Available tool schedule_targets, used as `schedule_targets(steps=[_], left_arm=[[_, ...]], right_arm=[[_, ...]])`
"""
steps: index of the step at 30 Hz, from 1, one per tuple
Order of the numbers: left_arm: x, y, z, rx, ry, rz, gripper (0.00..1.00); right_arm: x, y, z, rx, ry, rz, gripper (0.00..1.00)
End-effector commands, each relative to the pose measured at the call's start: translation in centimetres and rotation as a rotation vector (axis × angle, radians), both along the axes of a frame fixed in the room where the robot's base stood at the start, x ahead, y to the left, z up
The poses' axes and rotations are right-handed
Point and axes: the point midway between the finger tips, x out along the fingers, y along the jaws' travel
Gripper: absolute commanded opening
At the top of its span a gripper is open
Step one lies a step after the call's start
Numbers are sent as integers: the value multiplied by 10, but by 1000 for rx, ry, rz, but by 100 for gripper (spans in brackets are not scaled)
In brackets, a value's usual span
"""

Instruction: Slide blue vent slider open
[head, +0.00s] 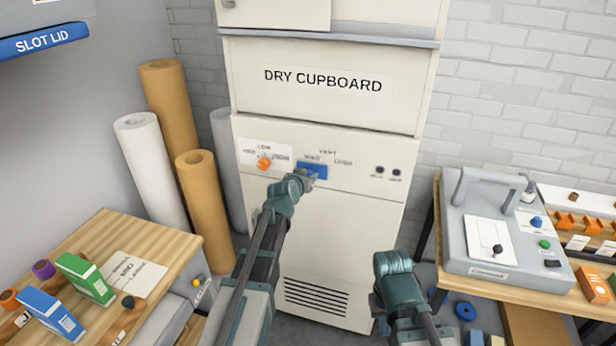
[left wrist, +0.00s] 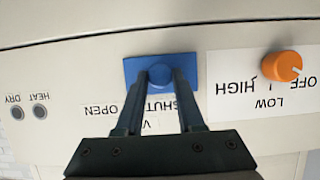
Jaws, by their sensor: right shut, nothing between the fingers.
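The blue vent slider (head: 320,172) is on the front of the dry cupboard, below the VENT label. It sits at the SHUT end, with the OPEN lettering (head: 343,162) to its right. In the left wrist view, where the lettering is upside down, the blue slider (left wrist: 133,73) shows a round knob between the fingertips. My left gripper (head: 306,177) is at the slider; in the left wrist view its two fingers (left wrist: 161,80) lie against both sides of the knob. My right gripper (head: 380,306) is low in front of the cupboard, shut and empty, its fingertips hard to make out.
An orange knob (head: 264,163) is left of the slider, and two dark buttons (head: 388,171) are right of it. Paper rolls (head: 203,190) stand left of the cupboard. A wooden table (head: 150,240) is at left, and a bench with a grey device (head: 470,240) is at right.

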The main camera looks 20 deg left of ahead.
Motion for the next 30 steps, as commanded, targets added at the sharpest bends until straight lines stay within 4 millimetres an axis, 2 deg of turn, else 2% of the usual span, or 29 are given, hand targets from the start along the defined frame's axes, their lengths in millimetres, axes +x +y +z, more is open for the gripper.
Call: schedule_targets(steps=[1,5,30], left_arm=[[0,0,0,0,0,0,22],[0,0,0,0,0,0,0],[0,0,0,0,0,0,0]], right_arm=[[0,0,0,0,0,0,0],[0,0,0,0,0,0,0],[0,0,0,0,0,0,0]])
